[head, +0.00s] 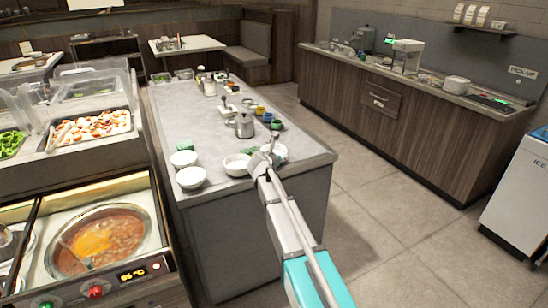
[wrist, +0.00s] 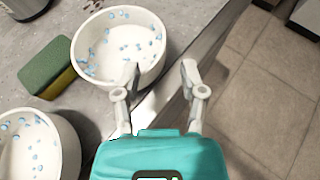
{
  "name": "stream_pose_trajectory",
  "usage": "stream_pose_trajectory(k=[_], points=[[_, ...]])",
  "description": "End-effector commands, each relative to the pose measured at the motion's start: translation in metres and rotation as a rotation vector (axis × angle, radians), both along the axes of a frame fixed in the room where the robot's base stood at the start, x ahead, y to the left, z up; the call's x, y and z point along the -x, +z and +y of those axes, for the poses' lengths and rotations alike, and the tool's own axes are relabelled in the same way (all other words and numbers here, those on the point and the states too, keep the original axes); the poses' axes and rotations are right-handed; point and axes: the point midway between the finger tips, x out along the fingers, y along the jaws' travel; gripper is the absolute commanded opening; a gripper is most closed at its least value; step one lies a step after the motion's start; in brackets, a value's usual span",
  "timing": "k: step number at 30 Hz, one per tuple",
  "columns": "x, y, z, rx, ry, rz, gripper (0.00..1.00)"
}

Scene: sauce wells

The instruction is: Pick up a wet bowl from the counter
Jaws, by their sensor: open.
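A white bowl (wrist: 105,28) with blue drops inside stands on the grey counter in the wrist view. In the head view this bowl (head: 279,152) is partly hidden behind my gripper (head: 267,152). My gripper (wrist: 160,70) is open and empty. In the wrist view its left finger overlaps the near right wall of the bowl and its right finger is outside the rim; contact cannot be told. A second white bowl (wrist: 38,155) with blue drops is at lower left, and shows left of my gripper in the head view (head: 236,165).
A green and yellow sponge (wrist: 45,82) lies between the two bowls. A metal pot (head: 244,126) stands behind them. Two more white bowls, one farther (head: 184,159) and one nearer (head: 191,177), are left. The counter edge drops to the tiled floor (wrist: 265,100) at right.

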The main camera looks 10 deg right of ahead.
Motion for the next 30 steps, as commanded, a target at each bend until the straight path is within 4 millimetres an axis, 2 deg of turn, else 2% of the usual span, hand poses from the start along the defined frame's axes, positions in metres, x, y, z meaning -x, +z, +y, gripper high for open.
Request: stream_pose_trajectory(k=[15,30], points=[[-0.041,-0.021,-0.024,0.0,0.0,0.0,0.53],[-0.042,-0.021,-0.025,0.0,0.0,0.0,0.53]])
